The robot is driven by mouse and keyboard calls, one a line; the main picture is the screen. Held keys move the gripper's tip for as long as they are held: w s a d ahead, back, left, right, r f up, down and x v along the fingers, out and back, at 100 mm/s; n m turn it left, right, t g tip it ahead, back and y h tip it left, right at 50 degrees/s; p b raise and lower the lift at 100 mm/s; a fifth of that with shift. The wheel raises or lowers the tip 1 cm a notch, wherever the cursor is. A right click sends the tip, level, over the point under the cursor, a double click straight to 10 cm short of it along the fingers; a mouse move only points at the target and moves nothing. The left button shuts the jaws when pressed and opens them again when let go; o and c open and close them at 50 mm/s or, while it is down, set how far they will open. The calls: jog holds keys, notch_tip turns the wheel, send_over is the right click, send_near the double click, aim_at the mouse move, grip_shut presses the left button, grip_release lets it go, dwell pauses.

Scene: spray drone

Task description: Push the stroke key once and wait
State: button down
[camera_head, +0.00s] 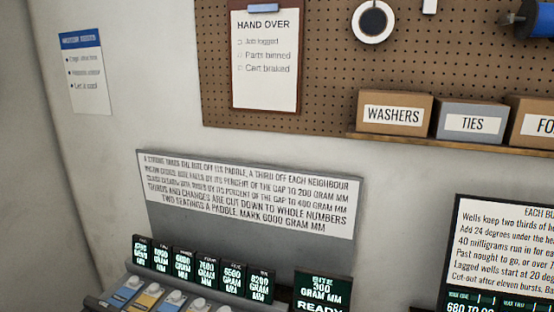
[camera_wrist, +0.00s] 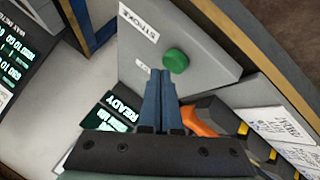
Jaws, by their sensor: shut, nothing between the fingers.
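The stroke key is a round green button (camera_wrist: 175,61) on a sloped grey panel (camera_wrist: 210,45) in the wrist view. A white label reading STROKE (camera_wrist: 138,22) is on the same panel. My gripper (camera_wrist: 161,74) is shut and empty, its blue fingers pointing at the panel with the tips just below and left of the key. I cannot tell whether they touch it. A dark display in the head view (camera_head: 321,292) reads BITE 300 GRAM MM and READY; READY also shows in the wrist view (camera_wrist: 118,110). The key and gripper are outside the head view.
A row of small displays (camera_head: 207,275) with gram mm figures stands above coloured paddles (camera_head: 149,298). A grey board with printed rules (camera_head: 250,190) rises behind. In the wrist view, an orange part (camera_wrist: 197,120) lies right of my fingers. Another screen (camera_head: 500,250) stands at right.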

jog(key=shift+f+b, duration=0.55)
dwell(0.6)
jog(key=shift+r, duration=0.1)
jog(key=shift+r+p, duration=0.9)
jog(key=shift+r, duration=0.05)
notch_tip(320, 180, up, 6)
jog(key=p, duration=0.5)
dwell(0.4)
